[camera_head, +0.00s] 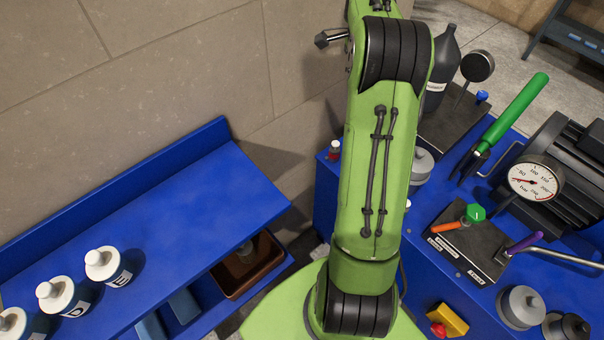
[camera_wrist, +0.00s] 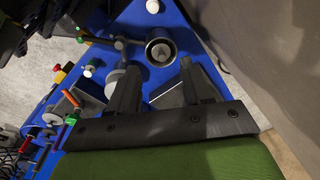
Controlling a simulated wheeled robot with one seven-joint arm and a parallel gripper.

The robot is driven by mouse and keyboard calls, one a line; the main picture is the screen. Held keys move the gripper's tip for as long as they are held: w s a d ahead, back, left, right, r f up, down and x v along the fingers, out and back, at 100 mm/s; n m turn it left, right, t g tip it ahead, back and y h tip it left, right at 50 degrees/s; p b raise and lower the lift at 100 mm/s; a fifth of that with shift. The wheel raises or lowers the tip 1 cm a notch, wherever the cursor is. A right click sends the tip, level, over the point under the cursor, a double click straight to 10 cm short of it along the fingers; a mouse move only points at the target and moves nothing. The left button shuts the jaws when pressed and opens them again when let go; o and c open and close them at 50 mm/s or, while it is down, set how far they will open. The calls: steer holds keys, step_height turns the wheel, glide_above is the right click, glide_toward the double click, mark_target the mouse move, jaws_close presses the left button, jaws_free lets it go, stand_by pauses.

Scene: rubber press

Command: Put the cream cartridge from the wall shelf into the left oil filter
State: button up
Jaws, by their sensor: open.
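Several whitish cartridges with dark labels and small knobs stand in a row on the blue shelf (camera_head: 165,220) along the wall; the nearest to its free end is a cartridge (camera_head: 102,264). I cannot tell by colour which one is cream. My gripper (camera_wrist: 158,66) is open and empty in the wrist view; the arm hides it in the head view. Beyond the fingers is a dark-rimmed round housing (camera_wrist: 148,51) with a pale part inside, possibly an oil filter. A grey round filter body (camera_head: 421,166) shows partly behind my arm in the head view.
The blue bench holds a pressure gauge (camera_head: 533,181), a green handle (camera_head: 518,108), a dark bottle (camera_head: 442,62) and a grey lidded cylinder (camera_head: 521,307). A brown bin (camera_head: 228,277) sits below the shelf. The shelf's right half is clear.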

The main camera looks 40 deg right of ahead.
steer(key=s+a+r+n+t, duration=0.1)
steer(key=s+a+r+n, duration=0.15)
steer(key=a, duration=0.35)
steer(key=s+a+r+n+h, duration=0.1)
steer(key=a+r+n, duration=0.3)
steer(key=a, duration=0.3)
steer(key=s+a+r+n+t, duration=0.1)
steer(key=a+r+n, duration=0.25)
steer(key=a, duration=0.25)
steer(key=s+a+f+n+t+y, duration=0.1)
steer(key=s+a+f+n+t, duration=0.2)
steer(key=s+a+n, duration=0.9)
steer(key=s+a+f, duration=0.1)
steer(key=s, duration=0.2)
steer(key=shift+s+a+n+y, duration=0.15)
steer(key=shift+a+n+y, duration=0.15)
steer(key=shift+n+y, duration=0.1)
